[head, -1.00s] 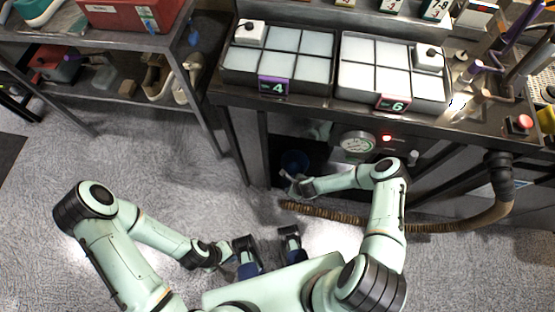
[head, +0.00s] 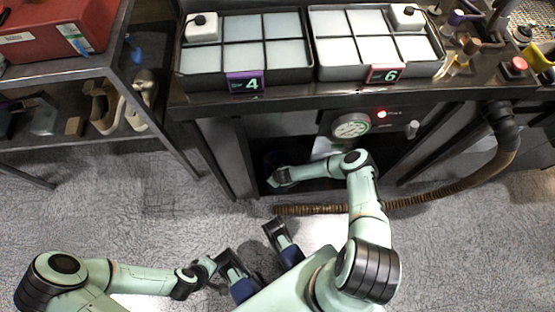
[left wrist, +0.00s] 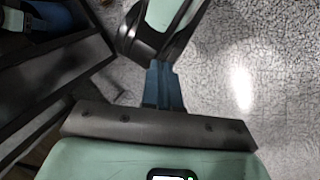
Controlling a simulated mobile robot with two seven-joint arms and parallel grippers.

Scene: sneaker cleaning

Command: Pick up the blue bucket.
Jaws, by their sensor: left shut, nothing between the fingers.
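I cannot make out the blue bucket now. The dark opening under the bench, where a dark blue round shape showed earlier, is partly covered by my right arm. My right gripper (head: 276,181) is at the mouth of that opening, low near the floor; its jaws are too small and dark to read. My left gripper (head: 211,266) is shut and empty, low in front of my base at the lower left, well apart from the opening. The left wrist view shows mostly dark bars, floor and blue and mint parts, with no clear bucket.
The bench (head: 330,97) carries two sectioned trays, marked 4 (head: 246,62) and 6 (head: 370,52). A ribbed brown hose (head: 440,197) lies across the floor at right. A shelf (head: 75,70) with shoes and a red box (head: 55,28) stands at left.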

